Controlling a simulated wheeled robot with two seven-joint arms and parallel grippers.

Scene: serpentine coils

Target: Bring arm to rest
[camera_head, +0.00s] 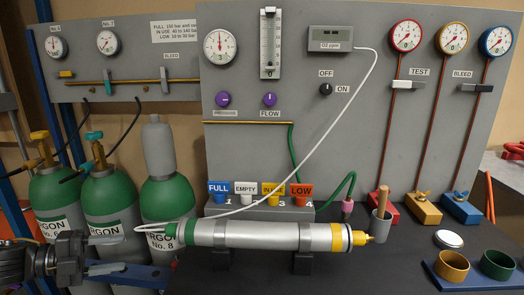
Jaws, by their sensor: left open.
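My left gripper (116,254) is at the lower left, its arm coming in from the left edge. Its two fingers are apart with nothing seen between them. It is in front of the green and grey argon cylinders and left of the silver tube (270,235). The tube lies level on two dark supports, with a green band at its left end and a yellow fitting at its right. My right gripper is not in view.
A grey panel (275,180) with gauges, knobs and a switch stands behind the bench. Argon cylinders (108,195) stand at the left. A white cable (318,145) loops down toward the tube. A blue tray (470,283) with two rings is at the lower right. Dark bench surface is clear in front of the tube.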

